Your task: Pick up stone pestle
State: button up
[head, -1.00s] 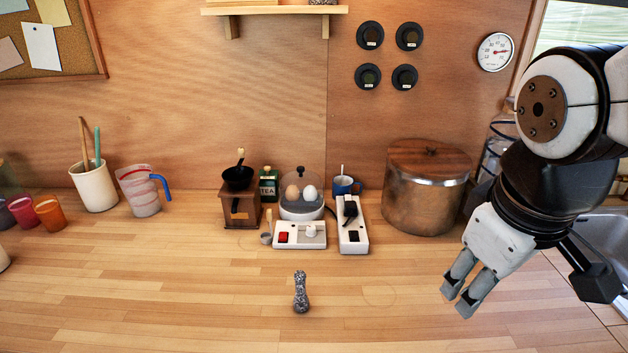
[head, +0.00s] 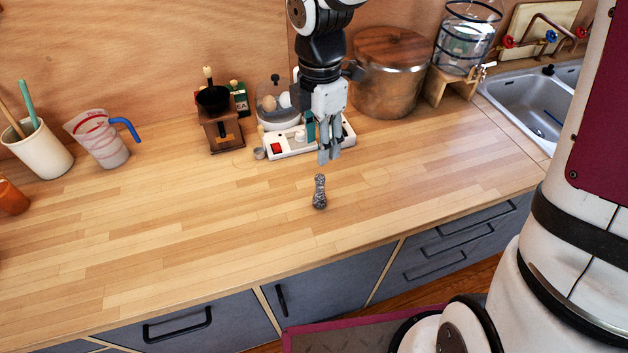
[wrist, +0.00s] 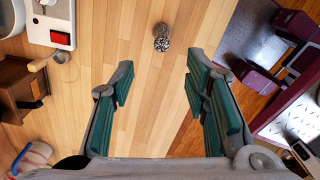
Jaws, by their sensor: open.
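The stone pestle (head: 320,191) is a small speckled grey piece with a narrow waist. It lies or stands on the wooden counter; I cannot tell which. In the wrist view the pestle (wrist: 161,37) shows beyond the fingertips, between the lines of the two fingers. My gripper (head: 329,157) points down over the counter, just behind the pestle in the head view. In the wrist view my gripper (wrist: 157,85) is open, with green pads apart and nothing between them.
Behind my gripper are a white power strip (head: 290,145), an egg cooker (head: 280,117) and a coffee grinder (head: 222,130). A large metal pot (head: 388,87) stands to the right, near the sink (head: 530,110). The counter (head: 180,220) around the pestle is clear.

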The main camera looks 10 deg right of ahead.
aim_at(320, 176)
notch_tip(320, 176, down, 7)
jog(key=shift+r, duration=0.15)
jog(key=shift+s+f, duration=0.15)
jog(key=shift+f, duration=1.2)
jog(key=shift+s+f, duration=0.1)
jog(key=shift+f, duration=1.25)
jog(key=shift+d, duration=0.1)
grip_shut()
